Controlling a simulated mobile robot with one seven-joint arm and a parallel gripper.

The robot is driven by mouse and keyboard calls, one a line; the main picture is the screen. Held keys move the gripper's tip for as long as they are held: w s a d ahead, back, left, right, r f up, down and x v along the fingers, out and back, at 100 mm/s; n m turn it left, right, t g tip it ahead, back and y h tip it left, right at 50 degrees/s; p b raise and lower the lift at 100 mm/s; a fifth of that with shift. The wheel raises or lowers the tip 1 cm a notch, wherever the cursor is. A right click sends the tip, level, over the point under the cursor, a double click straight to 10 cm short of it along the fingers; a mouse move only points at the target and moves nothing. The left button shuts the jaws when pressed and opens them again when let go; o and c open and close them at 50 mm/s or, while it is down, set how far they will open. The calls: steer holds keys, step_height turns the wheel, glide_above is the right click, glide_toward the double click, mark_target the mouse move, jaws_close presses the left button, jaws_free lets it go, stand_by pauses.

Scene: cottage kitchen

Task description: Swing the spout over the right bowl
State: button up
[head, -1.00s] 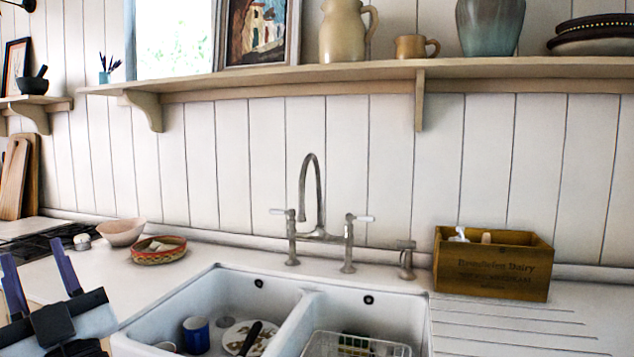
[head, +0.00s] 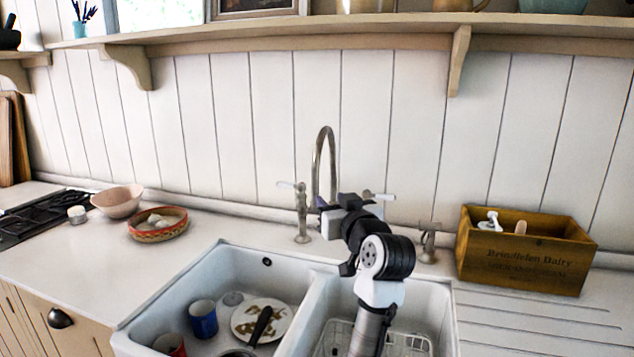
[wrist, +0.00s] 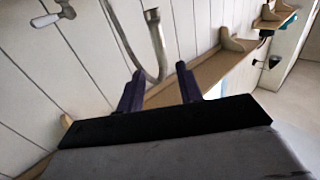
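The metal spout (head: 325,150) rises as a tall, narrow arch from the bridge tap behind the sink. Its free end appears to lie on the left, the side of the left bowl (head: 206,275). The right bowl (head: 438,305) is partly hidden by my arm. My gripper (head: 322,204) is raised in front of the lower part of the spout, its fingers mostly hidden in the head view. In the wrist view my gripper (wrist: 160,72) is open, and the curve of the spout (wrist: 159,45) shows between its two dark fingers. I cannot tell whether they touch it.
White tap levers (head: 376,196) stand either side of the spout. A wooden box (head: 525,255) and a small metal fitting (head: 428,243) are to the right. The left bowl holds a blue mug (head: 203,320) and a plate (head: 250,315). A shelf (head: 380,30) runs above.

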mark_target(317, 186)
steer(key=p+x, duration=0.1)
steer(key=x, duration=0.9)
steer(key=shift+w+a, duration=0.15)
steer(key=shift+w, duration=0.25)
steer(key=shift+f, duration=0.1)
jaws_close()
